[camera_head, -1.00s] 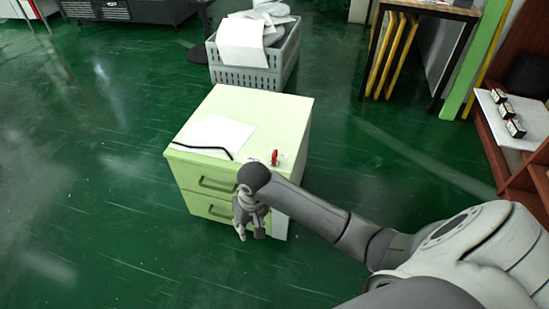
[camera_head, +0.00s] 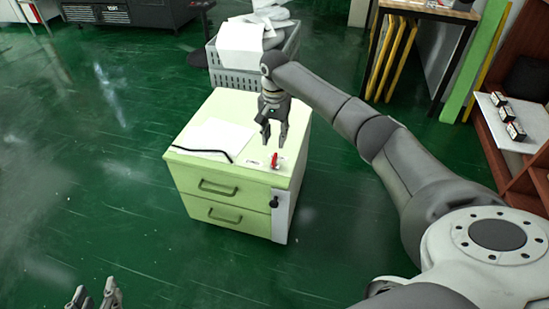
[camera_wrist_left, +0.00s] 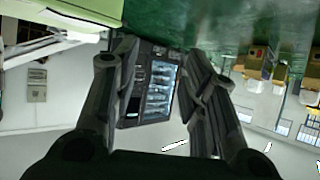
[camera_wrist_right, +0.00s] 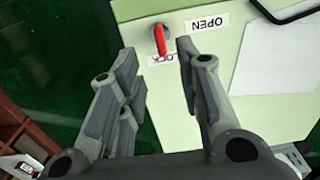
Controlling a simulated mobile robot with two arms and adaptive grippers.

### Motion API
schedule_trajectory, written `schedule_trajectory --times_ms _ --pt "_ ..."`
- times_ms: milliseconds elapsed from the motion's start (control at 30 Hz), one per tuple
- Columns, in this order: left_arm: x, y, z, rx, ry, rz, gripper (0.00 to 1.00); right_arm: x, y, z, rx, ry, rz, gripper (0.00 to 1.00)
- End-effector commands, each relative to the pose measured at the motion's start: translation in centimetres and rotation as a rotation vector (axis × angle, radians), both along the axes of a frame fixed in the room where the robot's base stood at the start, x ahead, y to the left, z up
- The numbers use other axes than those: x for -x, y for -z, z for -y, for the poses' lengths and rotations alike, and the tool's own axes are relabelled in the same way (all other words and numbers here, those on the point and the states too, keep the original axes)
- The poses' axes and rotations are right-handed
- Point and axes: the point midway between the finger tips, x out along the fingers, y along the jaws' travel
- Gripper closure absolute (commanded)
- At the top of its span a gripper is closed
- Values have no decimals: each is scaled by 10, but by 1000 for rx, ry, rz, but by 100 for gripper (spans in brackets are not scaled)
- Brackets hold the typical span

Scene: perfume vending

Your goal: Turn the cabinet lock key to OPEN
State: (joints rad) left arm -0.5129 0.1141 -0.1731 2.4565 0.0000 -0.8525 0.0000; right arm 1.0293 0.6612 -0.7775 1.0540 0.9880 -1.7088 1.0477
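The pale green cabinet (camera_head: 240,103) stands on the floor with its two drawers shut. A small red key (camera_head: 275,159) sits in a round lock on its top, near the front right corner. In the right wrist view the red key (camera_wrist_right: 161,40) points at the partly covered LOCK label (camera_wrist_right: 158,61). The OPEN label (camera_wrist_right: 207,24) is to its right, upside down. My right gripper (camera_head: 274,144) is open and empty, fingers pointing down, above the cabinet top just behind the key. My left gripper (camera_head: 96,298) is open and empty, at the bottom left, away from the cabinet.
A white sheet (camera_head: 215,136) and a black bent bar (camera_head: 205,151) lie on the cabinet top, left of the key. A grey crate (camera_head: 225,75) with white items stands behind the cabinet. A brown shelf (camera_head: 505,160) is at the right. Green floor is clear at the left.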

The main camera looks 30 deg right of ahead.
Motion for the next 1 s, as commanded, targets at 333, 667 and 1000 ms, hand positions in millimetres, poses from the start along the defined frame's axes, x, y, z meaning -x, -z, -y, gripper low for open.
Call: schedule_trajectory --times_ms 333,667,1000 --pt "-27 -52 15 75 20 310 60 0 40 0 1 -2 0 68" --pt "-33 -107 24 149 38 601 60 0 73 -1 0 -3 0 68" --pt "-26 -145 28 202 48 798 60 0 92 -1 1 -4 1 68"
